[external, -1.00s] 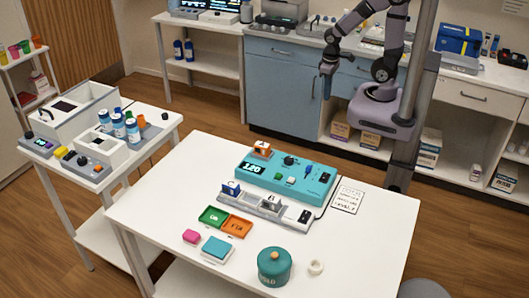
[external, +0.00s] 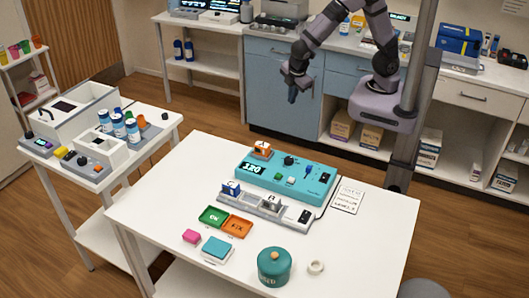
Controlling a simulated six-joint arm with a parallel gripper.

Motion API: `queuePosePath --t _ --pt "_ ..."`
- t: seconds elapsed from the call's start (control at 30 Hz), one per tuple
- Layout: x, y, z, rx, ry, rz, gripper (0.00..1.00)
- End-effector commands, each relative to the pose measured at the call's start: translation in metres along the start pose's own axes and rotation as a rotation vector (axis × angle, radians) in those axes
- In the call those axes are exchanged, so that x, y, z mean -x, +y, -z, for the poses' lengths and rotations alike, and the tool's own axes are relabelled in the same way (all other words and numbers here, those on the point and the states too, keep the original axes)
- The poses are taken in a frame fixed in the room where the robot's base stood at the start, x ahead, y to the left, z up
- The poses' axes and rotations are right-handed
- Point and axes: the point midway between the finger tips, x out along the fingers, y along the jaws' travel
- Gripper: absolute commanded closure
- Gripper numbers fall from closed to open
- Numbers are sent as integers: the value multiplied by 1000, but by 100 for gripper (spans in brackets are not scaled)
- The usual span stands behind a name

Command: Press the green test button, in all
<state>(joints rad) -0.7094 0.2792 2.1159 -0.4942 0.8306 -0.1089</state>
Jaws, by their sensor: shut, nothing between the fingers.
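The teal device (external: 270,182) lies on the white table and has a lit display (external: 254,168) at its left, which seems to read 320. My gripper (external: 292,98) is shut and empty, pointing down in the air behind the table, well away from the device.
A grey rail (external: 262,206) with small blocks lies in front of the device. Green (external: 213,216) and orange (external: 237,226) trays, a pink block (external: 191,237), a teal pad (external: 216,248), a lidded teal pot (external: 275,267) and a white ring (external: 316,267) stand nearer. An orange block (external: 262,147) is at the device's back left.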

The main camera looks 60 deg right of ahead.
Motion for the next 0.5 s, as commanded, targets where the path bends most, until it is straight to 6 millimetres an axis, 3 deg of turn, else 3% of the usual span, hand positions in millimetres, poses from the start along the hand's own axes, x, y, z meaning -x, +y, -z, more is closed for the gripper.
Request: queuePosePath --t 0.03,0.27,0.5 --pt "10 -6 21 92 9 -38 100" --pt "46 -41 107 470 55 -232 100" --pt "86 -103 181 794 116 -431 100"
